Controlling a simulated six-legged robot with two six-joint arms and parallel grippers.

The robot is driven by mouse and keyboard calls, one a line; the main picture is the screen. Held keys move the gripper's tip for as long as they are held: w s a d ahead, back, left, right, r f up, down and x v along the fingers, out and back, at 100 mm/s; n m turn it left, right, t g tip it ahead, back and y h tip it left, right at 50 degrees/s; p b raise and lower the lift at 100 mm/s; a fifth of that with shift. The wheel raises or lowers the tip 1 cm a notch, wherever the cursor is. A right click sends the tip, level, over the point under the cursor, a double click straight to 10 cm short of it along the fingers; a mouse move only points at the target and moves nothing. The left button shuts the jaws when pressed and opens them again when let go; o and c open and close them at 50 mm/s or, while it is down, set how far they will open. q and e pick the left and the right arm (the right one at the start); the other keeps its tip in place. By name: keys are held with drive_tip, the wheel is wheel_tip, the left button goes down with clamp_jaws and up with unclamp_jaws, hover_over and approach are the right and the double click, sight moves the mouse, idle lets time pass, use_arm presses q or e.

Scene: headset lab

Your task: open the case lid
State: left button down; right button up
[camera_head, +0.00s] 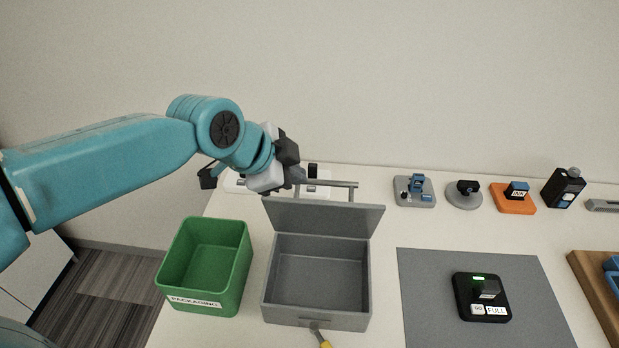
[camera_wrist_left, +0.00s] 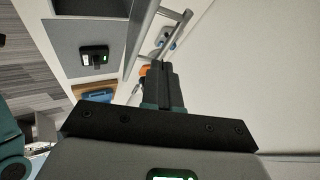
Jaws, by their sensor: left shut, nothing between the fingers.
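The grey case (camera_head: 316,318) stands on the white table with its inside empty. Its lid (camera_head: 325,218) is raised and stands steeply at the back edge. A bar handle (camera_head: 335,184) runs along the lid's upper edge; lid (camera_wrist_left: 138,30) and handle (camera_wrist_left: 168,14) also show in the left wrist view. My left gripper (camera_head: 300,177) is at the left end of the handle, behind or above the lid. In the left wrist view its dark fingers (camera_wrist_left: 160,72) are together and empty. I cannot tell whether they touch the handle. My right gripper is not in view.
A green packaging bin (camera_head: 242,262) stands left of the case. A grey mat (camera_head: 420,300) with a black charger-like device (camera_head: 465,306) is on the right. Several small devices line the back, and a wooden tray (camera_head: 592,290) is far right.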

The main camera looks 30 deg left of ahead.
sight(324, 208)
use_arm(q)
drive_tip(key=p+x, duration=0.1)
drive_tip(key=x, duration=0.7)
drive_tip(key=shift+d+f+p, duration=0.1)
drive_tip(key=shift+d+p, duration=0.1)
drive_tip(key=shift+p, duration=0.15)
drive_tip(key=shift+w+d+f, duration=0.3)
drive_tip(key=shift+w+f, duration=0.1)
drive_tip(key=shift+f, duration=0.1)
drive_tip(key=shift+a, duration=0.25)
drive_tip(key=shift+w+d, duration=0.1)
drive_tip(key=shift+d, duration=0.05)
